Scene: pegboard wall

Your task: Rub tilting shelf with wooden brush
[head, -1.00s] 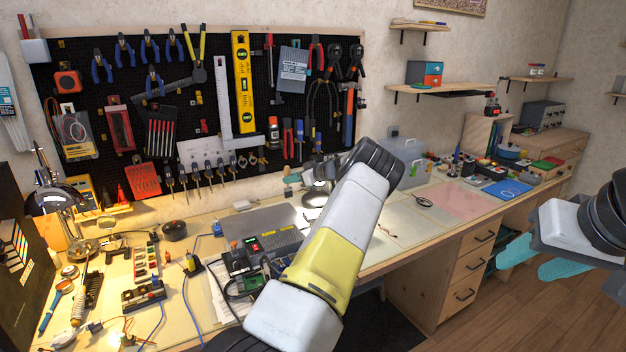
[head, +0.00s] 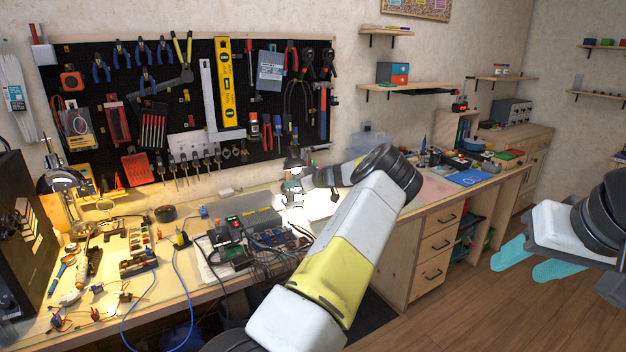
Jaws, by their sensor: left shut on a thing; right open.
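My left arm rises across the middle and bends back at its elbow toward the workbench. My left gripper (head: 292,187) is small and partly hidden above the back of the bench, below the pegboard. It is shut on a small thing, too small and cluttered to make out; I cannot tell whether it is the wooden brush. I cannot tell which one is the tilting shelf. My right gripper (head: 525,262) is open and empty over the floor, with teal fingers apart.
The workbench (head: 130,222) is crowded with electronics, cables and a desk lamp (head: 62,182). The pegboard (head: 265,185) is full of tools. A blue and orange box (head: 392,73) stands on the middle shelf. The wooden floor (head: 455,318) at right is clear.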

